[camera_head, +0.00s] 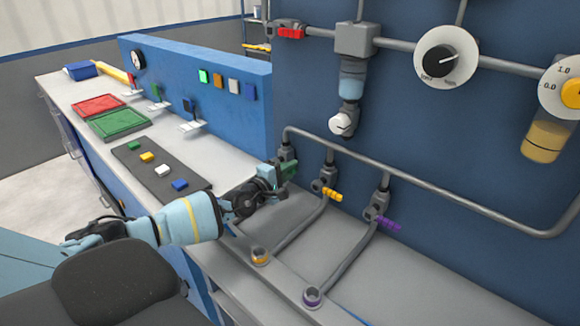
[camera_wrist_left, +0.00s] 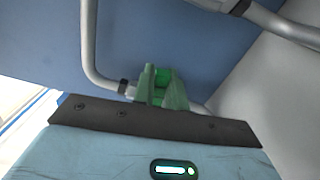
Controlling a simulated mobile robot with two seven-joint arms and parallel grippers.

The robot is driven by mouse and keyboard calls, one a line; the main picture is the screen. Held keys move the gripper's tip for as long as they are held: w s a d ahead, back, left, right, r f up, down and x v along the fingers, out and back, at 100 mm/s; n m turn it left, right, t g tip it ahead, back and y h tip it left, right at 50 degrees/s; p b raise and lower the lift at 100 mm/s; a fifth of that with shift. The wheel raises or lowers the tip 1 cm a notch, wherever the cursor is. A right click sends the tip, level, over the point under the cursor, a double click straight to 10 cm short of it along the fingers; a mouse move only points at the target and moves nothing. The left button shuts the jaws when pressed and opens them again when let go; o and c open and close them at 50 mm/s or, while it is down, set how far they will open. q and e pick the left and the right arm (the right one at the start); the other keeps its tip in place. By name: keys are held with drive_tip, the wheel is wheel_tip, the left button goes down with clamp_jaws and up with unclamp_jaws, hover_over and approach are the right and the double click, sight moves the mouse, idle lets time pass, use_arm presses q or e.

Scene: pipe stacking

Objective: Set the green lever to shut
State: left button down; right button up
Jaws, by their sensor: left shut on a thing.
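The green lever (camera_head: 289,168) sits on the leftmost valve of the pipe on the blue wall panel. My left gripper (camera_head: 275,178) reaches in from the left and is shut on this lever. In the left wrist view, the bright green of the lever (camera_wrist_left: 162,77) shows between the dull green fingertips, in front of the grey pipe. The fingers hide much of the lever, so its exact angle is hard to tell. My right gripper is not in view.
A yellow lever (camera_head: 332,194) and a purple lever (camera_head: 388,224) sit on valves to the right. Pipes run from them to an orange-ringed port (camera_head: 260,256) and a purple-ringed port (camera_head: 312,296). A dark strip (camera_head: 158,172) with coloured blocks lies left of my gripper.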

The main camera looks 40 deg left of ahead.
use_arm(q)
drive_tip(key=shift+f+m, duration=0.4)
drive_tip(key=shift+m, duration=0.3)
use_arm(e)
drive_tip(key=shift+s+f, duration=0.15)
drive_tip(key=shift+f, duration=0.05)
use_arm(q)
drive_tip(key=c, duration=1.4)
unclamp_jaws()
drive_tip(key=shift+c, duration=0.2)
drive_tip(key=shift+s, duration=0.1)
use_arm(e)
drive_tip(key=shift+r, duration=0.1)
